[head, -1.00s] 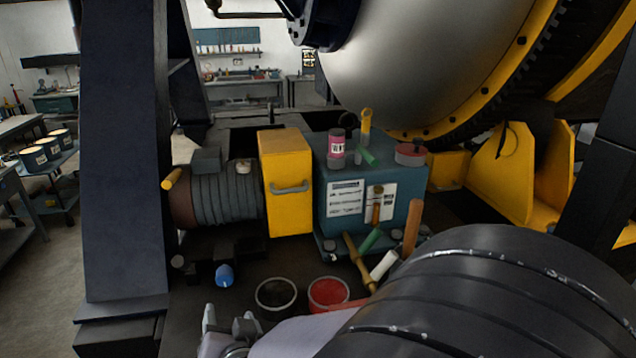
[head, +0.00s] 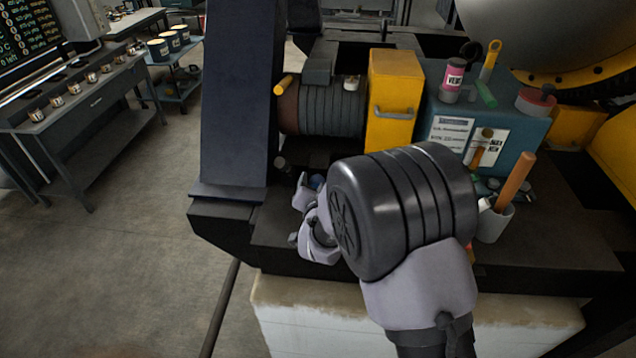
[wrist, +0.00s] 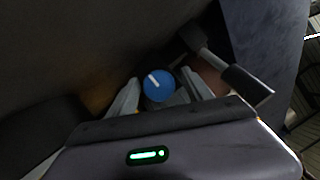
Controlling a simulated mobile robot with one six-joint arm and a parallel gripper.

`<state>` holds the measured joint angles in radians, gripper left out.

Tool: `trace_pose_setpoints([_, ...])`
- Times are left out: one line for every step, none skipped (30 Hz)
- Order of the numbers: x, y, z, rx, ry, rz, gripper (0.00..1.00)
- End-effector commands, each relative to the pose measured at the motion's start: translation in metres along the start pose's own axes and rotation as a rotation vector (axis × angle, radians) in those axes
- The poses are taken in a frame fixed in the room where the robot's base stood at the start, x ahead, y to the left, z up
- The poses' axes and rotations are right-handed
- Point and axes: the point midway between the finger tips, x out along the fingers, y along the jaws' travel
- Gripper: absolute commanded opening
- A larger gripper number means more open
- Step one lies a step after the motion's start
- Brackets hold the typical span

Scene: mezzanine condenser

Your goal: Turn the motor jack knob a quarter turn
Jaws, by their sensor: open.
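The motor jack knob is a round blue knob (wrist: 159,86) with a white pointer line, seen in the wrist view between my gripper's fingers. The line points to the upper left. My gripper (wrist: 160,80) is open, with one finger on each side of the knob and what looks like a small gap at each side; I cannot tell whether it touches. In the head view only a sliver of blue knob (head: 316,182) shows behind my gripper (head: 304,194); my arm hides the rest. The ribbed motor (head: 333,108) stands behind it.
A yellow guard (head: 392,95) with a handle stands right of the motor. A teal box (head: 520,133) with bottles and tools on top is further right. A cup (head: 495,223) holds a wooden handle. A dark upright column (head: 237,90) rises on the left. A grey rod (wrist: 222,68) passes near the right finger.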

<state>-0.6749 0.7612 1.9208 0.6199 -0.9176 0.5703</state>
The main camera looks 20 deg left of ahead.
Motion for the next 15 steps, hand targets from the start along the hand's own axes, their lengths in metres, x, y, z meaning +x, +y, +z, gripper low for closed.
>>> trace_pose_setpoints([0.0005,0.0001,0.0,0.0,0.0,0.0,0.59])
trace_pose_setpoints([0.0005,0.0001,0.0,0.0,0.0,0.0,0.59])
trace_pose_setpoints([0.0004,0.0001,0.0,0.0,0.0,0.0,0.59])
trace_pose_setpoints([0.0004,0.0001,0.0,0.0,0.0,0.0,0.59])
trace_pose_setpoints([0.0003,0.0001,0.0,0.0,0.0,0.0,0.59])
trace_pose_setpoints([0.0002,0.0002,0.0,0.0,0.0,0.0,0.59])
trace_pose_setpoints([0.0002,0.0002,0.0,0.0,0.0,0.0,0.53])
trace_pose_setpoints([0.0002,0.0002,0.0,0.0,0.0,0.0,0.47])
trace_pose_setpoints([0.0001,0.0002,0.0,0.0,0.0,0.0,0.39])
trace_pose_setpoints([0.0001,0.0002,0.0,0.0,0.0,0.0,0.33])
trace_pose_setpoints([0.0001,0.0002,0.0,0.0,0.0,0.0,0.27])
trace_pose_setpoints([0.0,0.0002,0.0001,0.0,0.0,0.0,0.2])
trace_pose_setpoints([0.0,0.0002,0.0001,0.0,0.0,0.001,0.14])
trace_pose_setpoints([0.0,0.0002,0.0001,0.0,-0.001,0.001,0.08])
trace_pose_setpoints([0.0,0.0003,0.0001,0.0,-0.001,0.001,0.0])
